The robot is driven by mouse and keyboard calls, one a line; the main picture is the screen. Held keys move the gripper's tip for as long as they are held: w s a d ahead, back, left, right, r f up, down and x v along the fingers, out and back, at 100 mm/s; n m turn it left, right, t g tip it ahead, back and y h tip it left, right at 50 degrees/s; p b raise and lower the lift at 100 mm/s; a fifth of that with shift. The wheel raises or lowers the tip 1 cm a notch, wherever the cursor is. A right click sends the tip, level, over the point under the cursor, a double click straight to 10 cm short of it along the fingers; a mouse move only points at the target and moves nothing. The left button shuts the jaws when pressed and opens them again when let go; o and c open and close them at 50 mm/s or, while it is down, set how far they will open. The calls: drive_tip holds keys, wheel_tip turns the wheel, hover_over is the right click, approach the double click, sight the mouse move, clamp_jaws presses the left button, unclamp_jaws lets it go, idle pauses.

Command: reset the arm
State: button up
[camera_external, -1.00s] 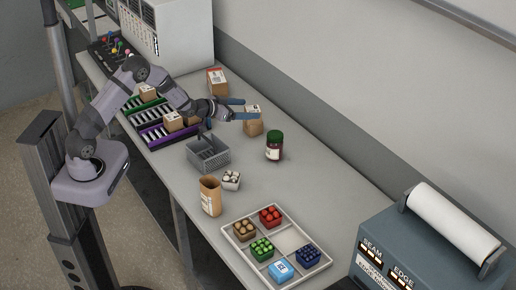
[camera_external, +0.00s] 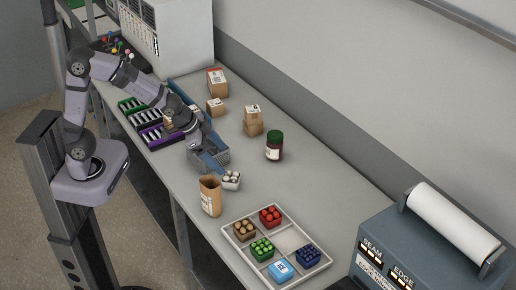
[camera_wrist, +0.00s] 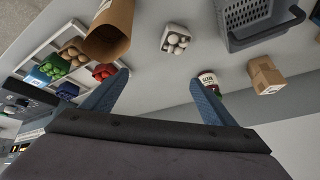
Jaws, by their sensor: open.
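My gripper (camera_external: 212,158) is at the end of my bent arm, over or just behind the grey basket (camera_external: 222,158) in the external view, and hides part of it. In the wrist view my gripper (camera_wrist: 158,82) has its two blue fingers spread wide with nothing between them. The grey basket (camera_wrist: 250,35) stands beyond them at the upper right there, apart from the fingers. A dark jar with a green lid (camera_external: 274,146) stands to the right of my gripper.
A paper bag (camera_external: 210,196) and a small white carton (camera_external: 231,180) stand in front of the basket. A sectioned tray (camera_external: 232,236) holds several coloured cartons. Cardboard boxes (camera_external: 253,121) stand at the back. Green and purple racks (camera_external: 152,134) line the left. A sealing machine (camera_external: 385,250) stands front right.

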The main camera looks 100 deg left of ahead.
drive_tip(key=s+d+r+m+g+h+p, duration=0.1)
drive_tip(key=s+d+m+g, duration=0.1)
drive_tip(key=s+d, duration=0.55)
drive_tip(key=s+d+f+g+h+b, duration=0.1)
drive_tip(key=s+d+f+g, duration=0.1)
drive_tip(key=s, duration=0.4)
drive_tip(key=s+d+f+g+b, duration=0.1)
drive_tip(key=s+d+f, duration=0.4)
drive_tip(key=s, duration=0.1)
drive_tip(key=shift+d+f+g+h, duration=0.2)
drive_tip(key=shift+d+g+h, duration=0.15)
drive_tip(key=shift+g+h, duration=0.05)
